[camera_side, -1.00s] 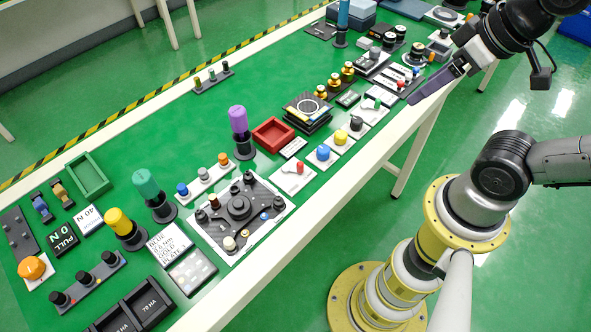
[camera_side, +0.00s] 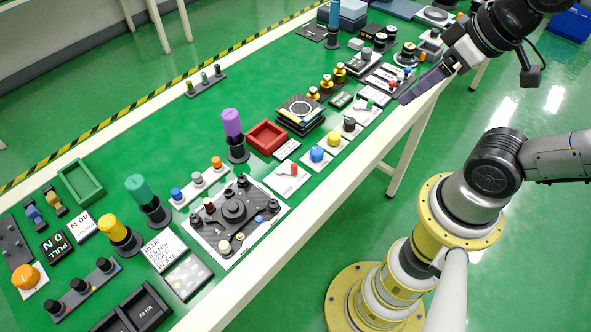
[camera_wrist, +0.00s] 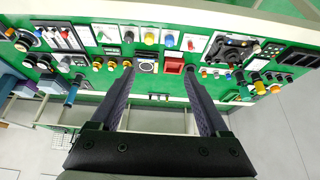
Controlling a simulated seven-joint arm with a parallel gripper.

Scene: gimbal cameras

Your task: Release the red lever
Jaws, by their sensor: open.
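A small red lever (camera_side: 293,170) sits on a white plate near the front edge of the green bench in the side view. A red piece on a white plate, likely the same lever, shows in the wrist view (camera_wrist: 190,44). A second small red control (camera_side: 393,85) is on a panel farther along the bench. My gripper (camera_side: 403,100) is above the bench's front edge at the right, well away from the first lever. In the wrist view its two long fingers (camera_wrist: 160,72) are wide apart with nothing between them.
Blue (camera_side: 317,153) and yellow (camera_side: 333,140) knobs stand beside the first lever. A red tray (camera_side: 266,138), a purple-topped post (camera_side: 232,123) and a dark round fixture (camera_side: 234,211) are close around it.

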